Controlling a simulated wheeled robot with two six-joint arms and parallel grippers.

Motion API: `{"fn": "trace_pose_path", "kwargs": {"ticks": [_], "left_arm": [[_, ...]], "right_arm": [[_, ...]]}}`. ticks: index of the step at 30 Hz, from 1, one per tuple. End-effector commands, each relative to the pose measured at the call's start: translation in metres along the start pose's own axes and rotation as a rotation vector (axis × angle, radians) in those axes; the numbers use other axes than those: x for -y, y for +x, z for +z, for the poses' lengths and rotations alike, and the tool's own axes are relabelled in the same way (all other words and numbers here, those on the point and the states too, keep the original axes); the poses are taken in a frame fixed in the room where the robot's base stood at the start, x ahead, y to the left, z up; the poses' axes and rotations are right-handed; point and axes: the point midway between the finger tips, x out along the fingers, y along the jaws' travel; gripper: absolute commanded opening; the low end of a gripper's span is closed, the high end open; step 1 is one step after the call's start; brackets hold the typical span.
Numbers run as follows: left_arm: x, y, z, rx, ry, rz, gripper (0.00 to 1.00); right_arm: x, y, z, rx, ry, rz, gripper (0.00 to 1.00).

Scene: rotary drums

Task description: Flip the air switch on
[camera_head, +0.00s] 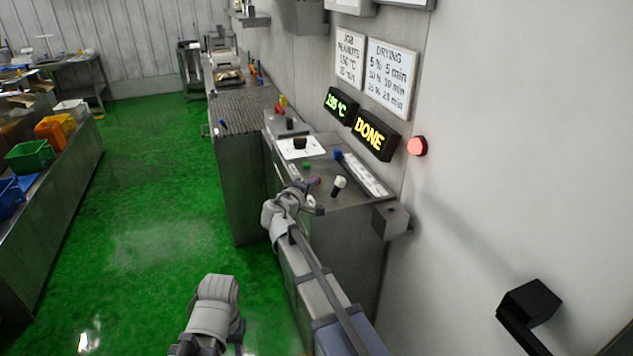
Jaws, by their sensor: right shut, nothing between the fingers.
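The control cabinet's top panel (365,200) carries several controls, and I cannot tell by label which one is the air switch. A lever with a white knob (339,183) stands tilted on it. A blue control (337,155) sits at the end of a pale plate, and a black knob (300,143) sits on a white plate. Small green (306,165) and purple (314,181) pieces lie between them. My right gripper (315,208) is shut and empty at the panel's near edge, just left of and below the white-knobbed lever. My left gripper is out of view; only part of that arm shows.
Wall displays read 135 °C (341,105) and DONE (375,136), beside a lit red lamp (417,146). A small grey box (391,221) juts from the wall beside the panel. A black handle (530,302) is at lower right. The green floor (150,200) at left is clear.

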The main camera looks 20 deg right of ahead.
Motion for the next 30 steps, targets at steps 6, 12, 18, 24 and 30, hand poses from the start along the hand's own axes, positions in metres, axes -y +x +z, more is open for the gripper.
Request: {"fn": "trace_pose_path", "kwargs": {"ticks": [6,12,18,24,30], "left_arm": [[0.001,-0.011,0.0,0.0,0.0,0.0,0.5],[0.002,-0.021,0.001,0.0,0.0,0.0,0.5],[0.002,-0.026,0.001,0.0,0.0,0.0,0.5],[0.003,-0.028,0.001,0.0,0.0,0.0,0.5],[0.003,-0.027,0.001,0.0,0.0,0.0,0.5]], "right_arm": [[-0.006,-0.034,0.002,-0.003,0.0,0.0,0.0],[-0.011,-0.067,0.002,-0.003,-0.001,0.0,0.0],[-0.012,-0.089,0.002,-0.001,0.0,0.0,0.0],[-0.012,-0.095,0.002,0.0,0.0,0.0,0.0],[-0.012,-0.095,0.002,0.0,0.0,0.0,0.0]]}}
